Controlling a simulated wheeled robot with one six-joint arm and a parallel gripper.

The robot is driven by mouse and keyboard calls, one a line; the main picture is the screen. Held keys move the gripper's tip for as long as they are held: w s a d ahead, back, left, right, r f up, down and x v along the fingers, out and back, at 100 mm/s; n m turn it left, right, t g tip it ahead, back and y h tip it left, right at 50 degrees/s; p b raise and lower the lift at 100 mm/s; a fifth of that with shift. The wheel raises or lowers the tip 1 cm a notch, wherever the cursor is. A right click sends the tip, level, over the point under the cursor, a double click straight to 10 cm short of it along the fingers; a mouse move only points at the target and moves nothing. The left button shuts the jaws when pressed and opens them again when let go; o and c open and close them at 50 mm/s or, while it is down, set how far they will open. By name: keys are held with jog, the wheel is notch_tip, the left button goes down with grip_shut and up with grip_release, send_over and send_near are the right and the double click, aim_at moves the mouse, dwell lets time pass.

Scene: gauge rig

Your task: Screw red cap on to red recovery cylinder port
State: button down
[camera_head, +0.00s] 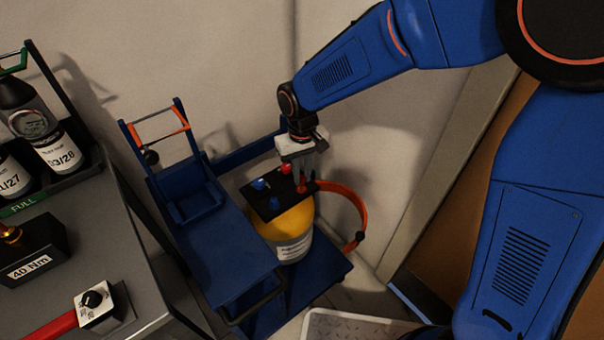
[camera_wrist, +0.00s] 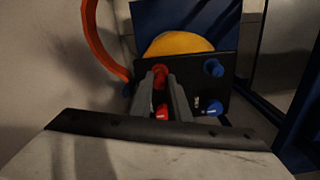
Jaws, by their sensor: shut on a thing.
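A yellow recovery cylinder (camera_head: 285,238) stands on a blue cart with a black port plate (camera_head: 266,208) on its top. My gripper (camera_head: 303,183) points down at the plate's right edge. Its fingers are shut on a small red cap (camera_head: 304,189) at plate level, also visible between the fingertips in the wrist view (camera_wrist: 160,74). Whether the cap is seated on a port or threaded cannot be told. The fingers partly hide the held cap.
Two blue fittings (camera_head: 259,184) (camera_wrist: 213,68) sit on the plate. An orange hose (camera_head: 357,205) curves close beside my gripper. The cart's blue frame (camera_head: 180,190) stands left, and a wall is behind. A grey bench (camera_head: 110,235) with bottles is at far left.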

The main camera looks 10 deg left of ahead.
jog(key=shift+f, duration=1.3)
dwell(1.1)
jog(key=m, duration=0.5)
jog(key=shift+m, duration=0.3)
jog(key=m, duration=0.5)
dwell(0.5)
jog(key=shift+m, duration=0.3)
jog(key=m, duration=0.4)
jog(key=shift+m, duration=0.3)
